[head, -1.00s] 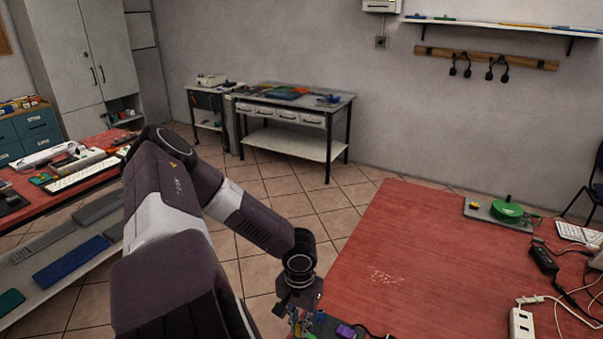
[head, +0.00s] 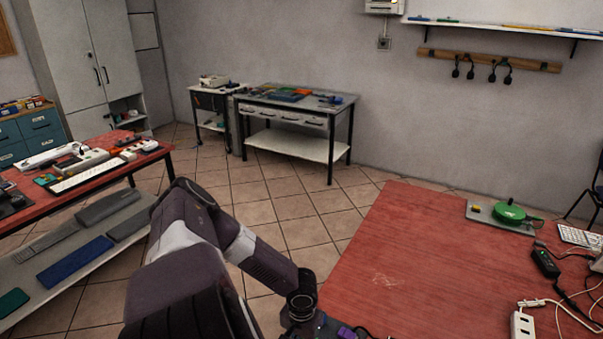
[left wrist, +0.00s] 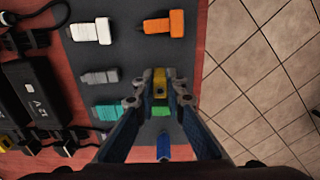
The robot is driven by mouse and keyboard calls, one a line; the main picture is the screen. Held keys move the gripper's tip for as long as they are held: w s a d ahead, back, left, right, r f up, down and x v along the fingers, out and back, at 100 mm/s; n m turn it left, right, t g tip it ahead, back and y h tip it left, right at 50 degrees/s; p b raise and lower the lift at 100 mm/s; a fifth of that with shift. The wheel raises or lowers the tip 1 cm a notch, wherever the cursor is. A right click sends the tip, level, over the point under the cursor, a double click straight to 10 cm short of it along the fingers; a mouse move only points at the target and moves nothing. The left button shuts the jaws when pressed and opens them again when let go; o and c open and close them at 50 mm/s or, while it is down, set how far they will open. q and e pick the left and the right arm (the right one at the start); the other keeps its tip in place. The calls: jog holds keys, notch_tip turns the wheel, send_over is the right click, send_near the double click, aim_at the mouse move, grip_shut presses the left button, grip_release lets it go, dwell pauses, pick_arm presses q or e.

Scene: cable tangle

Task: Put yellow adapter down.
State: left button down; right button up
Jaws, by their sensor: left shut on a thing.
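My left gripper (left wrist: 160,78) is shut on the yellow adapter (left wrist: 160,88), which shows between the fingertips in the left wrist view. The adapter is over the dark mat (left wrist: 125,55); whether it touches the mat I cannot tell. An orange adapter (left wrist: 164,23), a white adapter (left wrist: 90,31), a grey adapter (left wrist: 99,77) and a teal adapter (left wrist: 104,112) lie on the mat. A green adapter (left wrist: 160,105) and a blue adapter (left wrist: 163,146) show between my fingers. In the head view the gripper is mostly cut off by the bottom edge. My right gripper is out of view.
Black power bricks (left wrist: 50,92) and cables lie left of the mat. The red table (head: 430,260) has clear room in its middle. A green round thing (head: 510,212) sits on a grey plate, and a white power strip (head: 522,325) lies at the right. Tiled floor lies beyond the table edge.

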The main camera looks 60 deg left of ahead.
pick_arm(q)
jog(key=c, duration=2)
grip_release()
jog(key=shift+f, duration=0.1)
notch_tip(320, 180, up, 12)
jog(key=shift+r+b, duration=0.2)
jog(key=shift+b, duration=0.65)
